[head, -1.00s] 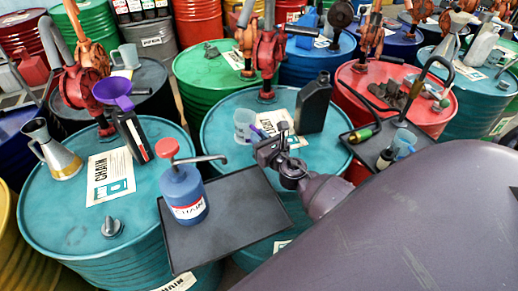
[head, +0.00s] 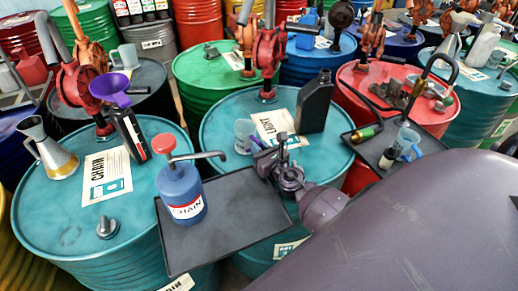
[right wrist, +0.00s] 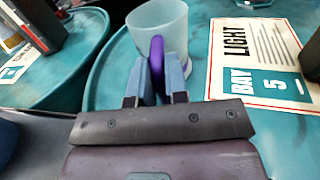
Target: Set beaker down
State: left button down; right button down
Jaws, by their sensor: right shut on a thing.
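The beaker (head: 243,130) is a pale translucent cup with a purple handle. It is upright over the near-left part of the middle teal drum's top (head: 226,108). My right gripper (head: 262,160) is shut on its handle, and the right wrist view shows the purple handle (right wrist: 157,58) between the fingertips, with the beaker (right wrist: 160,25) just beyond. I cannot tell whether the beaker's base touches the drum. My left gripper is not in view.
A LIGHT sheet (head: 270,124) and a black bottle (head: 314,103) are to the beaker's right. A dark tray (head: 232,232) with a blue pump can (head: 181,194) is in front. A red pump (head: 268,55) stands behind. The left teal drum (head: 60,225) holds a purple funnel (head: 110,87).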

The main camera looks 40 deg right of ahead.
jog(key=shift+f, duration=0.15)
jog(key=c, duration=1.1)
grip_release()
jog(key=shift+s, duration=0.25)
jog(key=s, duration=0.3)
jog(key=s+b, duration=0.1)
jog(key=s, duration=0.2)
jog(key=s+a, duration=0.1)
jog(key=s, duration=0.2)
jog(key=shift+s+b, duration=0.35)
jog(key=shift+b, duration=0.05)
jog(key=shift+s+r, duration=0.2)
jog(key=shift+s, duration=0.7)
